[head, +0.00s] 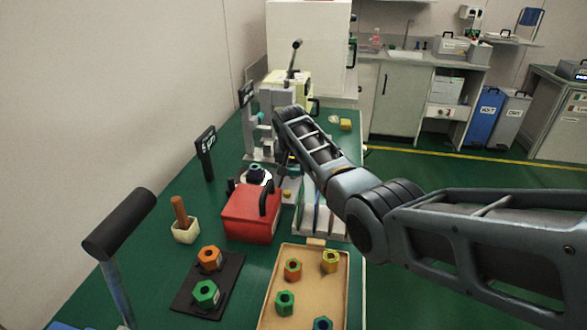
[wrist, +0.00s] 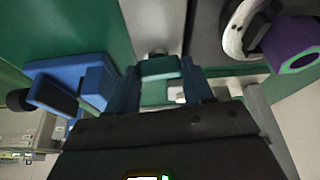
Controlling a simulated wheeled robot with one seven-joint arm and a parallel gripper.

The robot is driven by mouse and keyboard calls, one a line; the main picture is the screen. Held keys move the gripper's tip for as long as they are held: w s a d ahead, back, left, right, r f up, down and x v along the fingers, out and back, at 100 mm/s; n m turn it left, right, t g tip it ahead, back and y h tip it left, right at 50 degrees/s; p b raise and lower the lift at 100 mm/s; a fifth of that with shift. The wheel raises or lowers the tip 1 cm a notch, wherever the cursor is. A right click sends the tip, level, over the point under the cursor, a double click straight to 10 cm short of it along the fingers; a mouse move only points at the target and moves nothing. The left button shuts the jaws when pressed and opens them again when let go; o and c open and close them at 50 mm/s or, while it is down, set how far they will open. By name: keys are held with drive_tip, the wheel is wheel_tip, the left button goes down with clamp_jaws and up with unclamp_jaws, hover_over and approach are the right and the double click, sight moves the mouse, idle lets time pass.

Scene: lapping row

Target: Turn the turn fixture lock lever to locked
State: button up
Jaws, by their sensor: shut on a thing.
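In the wrist view, my gripper (wrist: 160,70) has its two blue-grey fingers on either side of a teal-green piece and is shut on it. I take this piece for the grip of the lock lever (wrist: 160,67), but its pivot and angle are hidden, so I cannot tell locked from unlocked. A pale metal strip (wrist: 152,22) runs beyond it. In the head view, my arm reaches over the bench to the fixture area behind the red box, and its wrist covers the gripper and lever.
A blue block with a black knob (wrist: 82,85) stands left of my fingers; a purple hex part (wrist: 293,58) is at right. On the green bench are a red box (head: 250,212), a tray (head: 268,290) with several hex parts, a dark mat (head: 187,298) and a sign (head: 206,152).

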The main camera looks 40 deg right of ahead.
drive_tip(key=shift+m, duration=0.5)
drive_tip(key=shift+r, duration=0.1)
drive_tip(key=o, duration=1)
drive_tip(key=shift+g, duration=0.3)
drive_tip(key=shift+o, duration=0.2)
drive_tip(key=v, duration=0.7)
drive_tip(key=shift+a+r, duration=0.2)
drive_tip(key=shift+r, duration=0.1)
